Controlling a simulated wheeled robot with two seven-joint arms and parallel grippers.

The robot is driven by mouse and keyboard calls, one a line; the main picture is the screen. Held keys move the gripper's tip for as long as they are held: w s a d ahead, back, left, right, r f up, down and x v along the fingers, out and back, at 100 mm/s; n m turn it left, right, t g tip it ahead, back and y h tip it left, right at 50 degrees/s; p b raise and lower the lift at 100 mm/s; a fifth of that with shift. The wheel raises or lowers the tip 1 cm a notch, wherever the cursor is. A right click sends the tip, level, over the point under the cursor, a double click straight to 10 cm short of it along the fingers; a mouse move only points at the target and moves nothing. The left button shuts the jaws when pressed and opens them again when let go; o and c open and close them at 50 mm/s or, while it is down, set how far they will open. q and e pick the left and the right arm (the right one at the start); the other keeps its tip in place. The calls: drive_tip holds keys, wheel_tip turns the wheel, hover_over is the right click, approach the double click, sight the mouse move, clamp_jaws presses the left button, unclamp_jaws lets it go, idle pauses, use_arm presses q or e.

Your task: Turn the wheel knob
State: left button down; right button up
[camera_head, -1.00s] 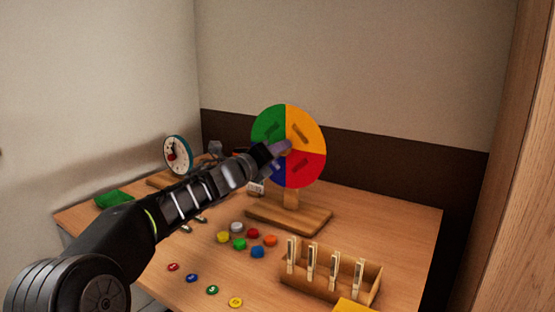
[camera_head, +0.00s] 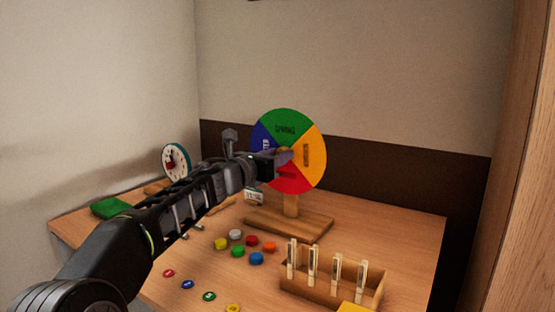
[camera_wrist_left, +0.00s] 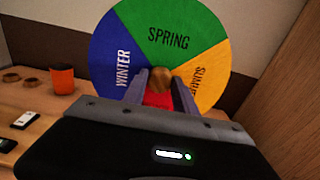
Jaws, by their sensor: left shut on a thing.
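The season wheel (camera_head: 288,125) stands upright on a wooden stand (camera_head: 290,222) on the table. Its green SPRING part is at the top, yellow at the right, red at the bottom and blue WINTER at the left. In the left wrist view the wheel (camera_wrist_left: 168,40) fills the upper middle, and the round wooden knob (camera_wrist_left: 160,78) shows at its centre between my fingers. My left gripper (camera_head: 284,156) reaches in from the left and is shut on the knob. In the left wrist view the gripper (camera_wrist_left: 160,88) hides much of the red part. My right gripper is not in view.
A clock (camera_head: 176,161) and a green block (camera_head: 110,207) stand at the left. Coloured pieces (camera_head: 238,251) and numbered discs (camera_head: 187,284) lie in front of the stand. A wooden box with clothespins (camera_head: 325,292) is at the front right. An orange cup (camera_wrist_left: 63,79) stands left of the wheel.

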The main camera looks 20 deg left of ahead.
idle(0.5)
use_arm(q)
drive_tip(key=c, duration=1)
unclamp_jaws()
drive_tip(key=shift+s, duration=0.1)
drive_tip(key=s+a, duration=0.1)
drive_tip(key=s, duration=0.6)
drive_tip(key=shift+s, duration=0.25)
